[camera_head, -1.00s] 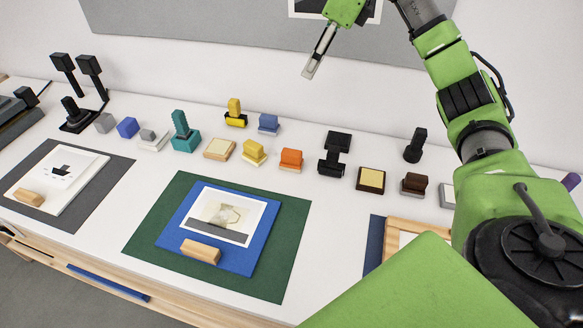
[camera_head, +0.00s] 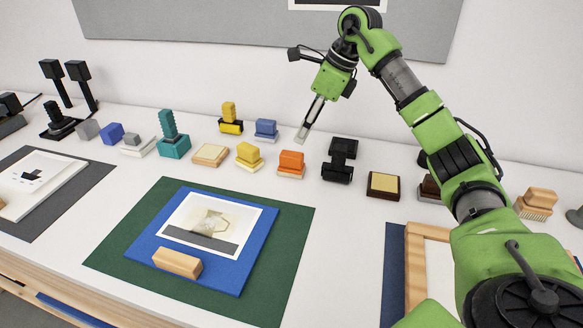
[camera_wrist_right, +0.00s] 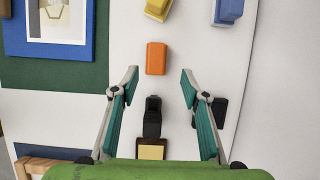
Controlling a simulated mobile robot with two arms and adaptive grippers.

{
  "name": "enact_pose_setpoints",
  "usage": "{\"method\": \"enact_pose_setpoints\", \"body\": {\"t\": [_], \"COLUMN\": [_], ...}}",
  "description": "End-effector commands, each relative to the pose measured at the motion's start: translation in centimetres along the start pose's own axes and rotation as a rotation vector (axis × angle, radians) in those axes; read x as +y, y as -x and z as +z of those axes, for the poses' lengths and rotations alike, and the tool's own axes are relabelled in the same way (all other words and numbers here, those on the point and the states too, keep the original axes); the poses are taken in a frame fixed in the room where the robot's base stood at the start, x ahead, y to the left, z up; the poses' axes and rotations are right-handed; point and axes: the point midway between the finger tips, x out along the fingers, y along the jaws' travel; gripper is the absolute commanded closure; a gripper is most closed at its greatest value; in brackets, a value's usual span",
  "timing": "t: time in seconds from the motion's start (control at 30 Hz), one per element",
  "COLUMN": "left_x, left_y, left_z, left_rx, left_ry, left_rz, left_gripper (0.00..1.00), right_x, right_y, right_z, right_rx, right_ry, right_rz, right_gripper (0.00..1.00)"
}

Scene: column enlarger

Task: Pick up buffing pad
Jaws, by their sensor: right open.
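Several block-like tools stand on the white table, and I cannot tell for certain which is the buffing pad. An orange block on a pale base (camera_head: 291,162) stands mid-row. A cream pad in a dark frame (camera_head: 383,185) lies farther right, and a flat wooden cream pad (camera_head: 210,155) farther left. My right gripper (camera_head: 303,133) is above the row, pointing down, empty. In the right wrist view, the open right gripper (camera_wrist_right: 160,75) has its fingers either side of the view's middle, with the orange block (camera_wrist_right: 156,58) just beyond the fingertips. My left gripper is out of view.
A yellow block (camera_head: 248,156), blue block (camera_head: 266,129) and black stand (camera_head: 340,160) flank the orange block closely. A teal tool (camera_head: 172,135) stands left. A green mat (camera_head: 130,240) carries a blue board (camera_head: 240,265) in front. A brush (camera_head: 536,203) stands at right.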

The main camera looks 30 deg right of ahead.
Motion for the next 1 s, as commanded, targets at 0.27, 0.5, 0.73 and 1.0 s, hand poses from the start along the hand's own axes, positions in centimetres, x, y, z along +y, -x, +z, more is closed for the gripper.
{"method": "enact_pose_setpoints", "body": {"t": [0.27,0.5,0.73,1.0], "left_x": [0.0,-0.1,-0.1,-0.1], "left_y": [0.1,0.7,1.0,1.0], "left_z": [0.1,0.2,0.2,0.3], "left_rx": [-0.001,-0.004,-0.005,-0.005], "left_ry": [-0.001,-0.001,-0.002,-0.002], "left_rz": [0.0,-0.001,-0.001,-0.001], "left_gripper": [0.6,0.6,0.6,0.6], "right_x": [0.1,0.7,0.8,0.8], "right_y": [-3.7,-6.2,-8.9,-9.2], "right_z": [0.0,-0.1,-0.1,-0.1], "right_rx": [-0.001,0.002,0.0,-0.001], "right_ry": [0.002,0.002,0.001,0.001], "right_rz": [0.001,0.004,0.001,0.0], "right_gripper": [0.58,0.58,0.58,0.61]}}
